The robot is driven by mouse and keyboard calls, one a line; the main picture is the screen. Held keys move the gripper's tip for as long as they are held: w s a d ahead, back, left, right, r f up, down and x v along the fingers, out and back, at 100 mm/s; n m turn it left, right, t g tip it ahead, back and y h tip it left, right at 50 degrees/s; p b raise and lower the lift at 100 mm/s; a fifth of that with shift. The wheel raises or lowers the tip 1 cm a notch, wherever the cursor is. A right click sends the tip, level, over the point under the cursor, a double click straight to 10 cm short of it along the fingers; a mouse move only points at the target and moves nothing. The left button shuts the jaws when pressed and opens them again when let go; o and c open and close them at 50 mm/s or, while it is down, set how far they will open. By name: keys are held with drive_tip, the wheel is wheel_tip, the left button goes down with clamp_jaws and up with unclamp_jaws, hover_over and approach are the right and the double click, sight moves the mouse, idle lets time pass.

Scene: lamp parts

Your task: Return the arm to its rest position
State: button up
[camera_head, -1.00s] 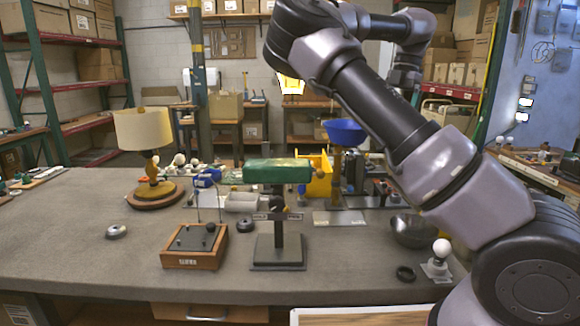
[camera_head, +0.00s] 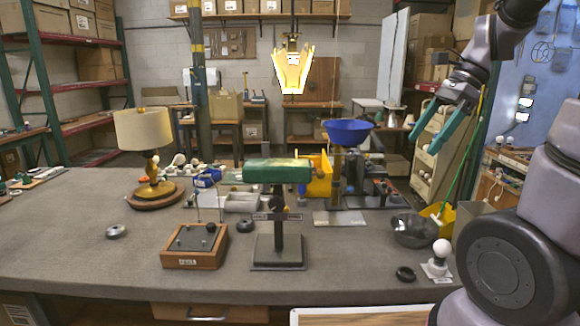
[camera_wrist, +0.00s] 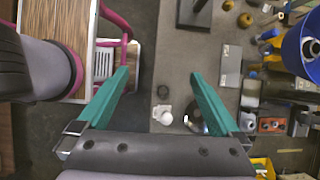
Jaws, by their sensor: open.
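My gripper (camera_head: 436,128) is raised at the right of the head view, above and behind the right end of the workbench (camera_head: 90,250). Its two teal fingers are spread apart and point down and to the left. In the wrist view the open fingers (camera_wrist: 158,82) have nothing between them but the bench edge and floor far below. The green-shaded lamp (camera_head: 278,172) stands upright near the bench's front middle. A lamp with a cream shade (camera_head: 143,128) stands at the back left.
A white bulb on a small base (camera_head: 440,252) and a metal bowl (camera_head: 414,232) sit at the bench's right end. A blue funnel (camera_head: 347,131) stands farther back. A wooden box (camera_head: 194,246) is at the front. A lit yellow pendant lamp (camera_head: 293,72) hangs behind the bench.

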drive_tip(key=s+a+r+n+t+h, duration=0.3)
drive_tip(key=s+a+r+n+t, duration=0.1)
drive_tip(key=n, duration=0.9)
wheel_tip(320, 180, up, 3)
drive_tip(key=s+t, duration=0.1)
drive_tip(key=t, duration=0.1)
drive_tip(key=shift+s+a+f+n+t+h, duration=0.2)
drive_tip(key=shift+s+n+t+h, duration=0.1)
drive_tip(key=shift+s+n+t, duration=0.1)
